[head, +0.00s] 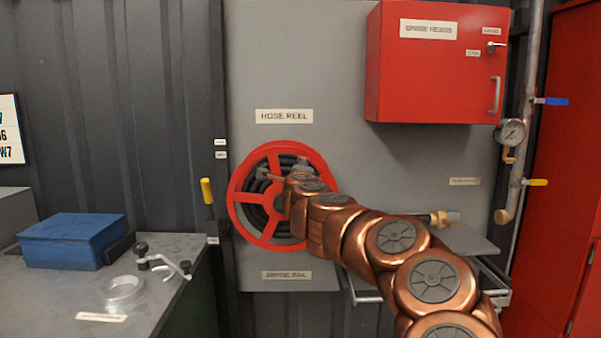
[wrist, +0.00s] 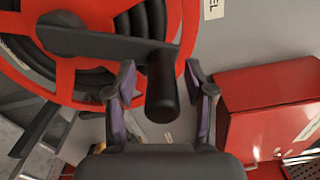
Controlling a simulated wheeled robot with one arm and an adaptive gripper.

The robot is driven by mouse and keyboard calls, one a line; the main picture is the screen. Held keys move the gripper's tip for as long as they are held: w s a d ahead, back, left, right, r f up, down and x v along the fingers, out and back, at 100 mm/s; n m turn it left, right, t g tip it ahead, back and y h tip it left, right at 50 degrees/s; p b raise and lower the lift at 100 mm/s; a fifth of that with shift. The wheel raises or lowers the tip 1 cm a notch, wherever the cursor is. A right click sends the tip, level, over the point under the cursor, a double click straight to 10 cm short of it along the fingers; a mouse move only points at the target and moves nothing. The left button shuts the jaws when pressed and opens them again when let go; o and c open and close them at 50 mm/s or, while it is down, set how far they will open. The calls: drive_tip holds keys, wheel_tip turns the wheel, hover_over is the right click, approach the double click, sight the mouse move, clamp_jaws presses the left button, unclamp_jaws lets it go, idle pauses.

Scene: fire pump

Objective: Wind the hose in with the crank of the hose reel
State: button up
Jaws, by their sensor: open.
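The red hose reel (head: 238,190) is mounted on the grey wall panel under a "HOSE REEL" label, with black hose coiled inside it. In the wrist view the reel rim (wrist: 185,22) fills the upper left, and the dark crank arm (wrist: 90,44) runs across it to a black cylindrical handle (wrist: 161,88). My gripper (wrist: 160,90) is open, with one finger on each side of the handle; I cannot tell whether either finger touches it. In the head view my copper arm reaches across to the reel and hides its right part, the crank and most of my gripper.
A red "SPARE HEADS" cabinet (head: 435,75) hangs at the upper right. A gauge (head: 511,132) and pipe with a yellow lever (head: 535,182) stand beside it. A workbench (head: 60,295) at left holds a blue box (head: 72,240) and small metal parts. A yellow-handled lever (head: 207,192) is left of the reel.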

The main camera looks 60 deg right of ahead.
drive_tip(key=v, duration=0.6)
drive_tip(key=shift+s+a, duration=0.25)
drive_tip(key=shift+a, duration=0.05)
idle(0.5)
